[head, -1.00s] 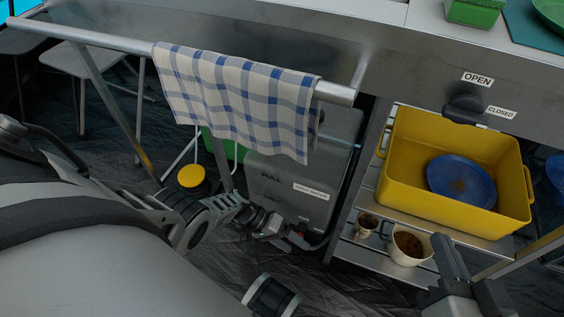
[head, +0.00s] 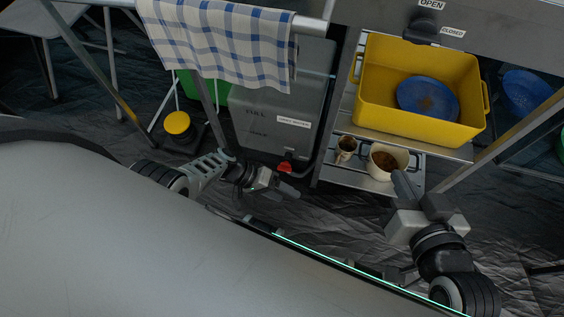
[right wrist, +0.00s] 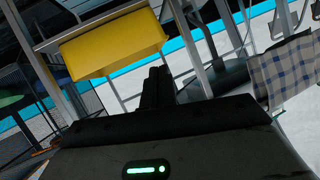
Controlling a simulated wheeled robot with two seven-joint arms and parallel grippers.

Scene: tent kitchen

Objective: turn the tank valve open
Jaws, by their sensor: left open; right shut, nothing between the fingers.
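A dark knob (head: 423,26) sits on the steel counter front between an OPEN label (head: 431,5) and a CLOSED label (head: 453,32). A grey tank (head: 300,85) stands under the counter with a small red part (head: 285,167) at its foot; I cannot tell whether this is a valve handle. My left gripper (head: 287,190) is open, low in front of the tank, just below the red part and apart from the knob. My right gripper (head: 403,184) is shut and empty, in front of the lower shelf. Its closed fingers (right wrist: 157,84) show in the right wrist view.
A yellow tub (head: 375,110) holding a blue plate (head: 427,97) stands on the shelf. Two cups, a small one (head: 346,150) and a larger one (head: 382,163), stand below it. A checked towel (head: 225,45) hangs from the rail. A yellow-topped object (head: 177,122) stands at left.

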